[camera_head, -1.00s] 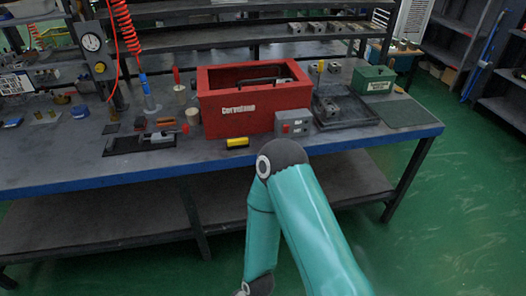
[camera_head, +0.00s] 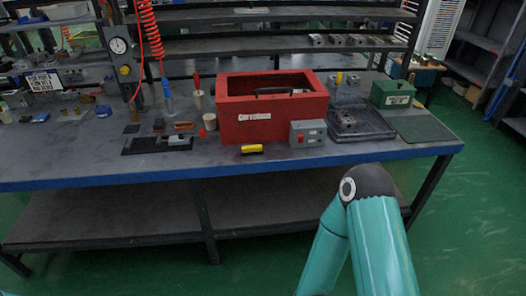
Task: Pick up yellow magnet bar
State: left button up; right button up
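The yellow magnet bar (camera_head: 252,149) lies on the workbench top (camera_head: 90,160) near its front edge, just in front of the red box (camera_head: 262,119). It is small, yellow on top with a dark underside. My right arm stands in front of the bench at the lower right, bent at a teal and dark joint. Its gripper is out of the frame. My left gripper is not in view. Nothing touches the bar.
A grey box with a red button (camera_head: 308,133) stands right of the bar. A black tray (camera_head: 362,124) holds a metal block. A green box (camera_head: 392,94) is at the right. A dark tray with a clamp (camera_head: 158,144) lies left. The bench front left of the bar is clear.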

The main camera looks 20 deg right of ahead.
aim_at(251, 150)
jog(key=i, duration=1)
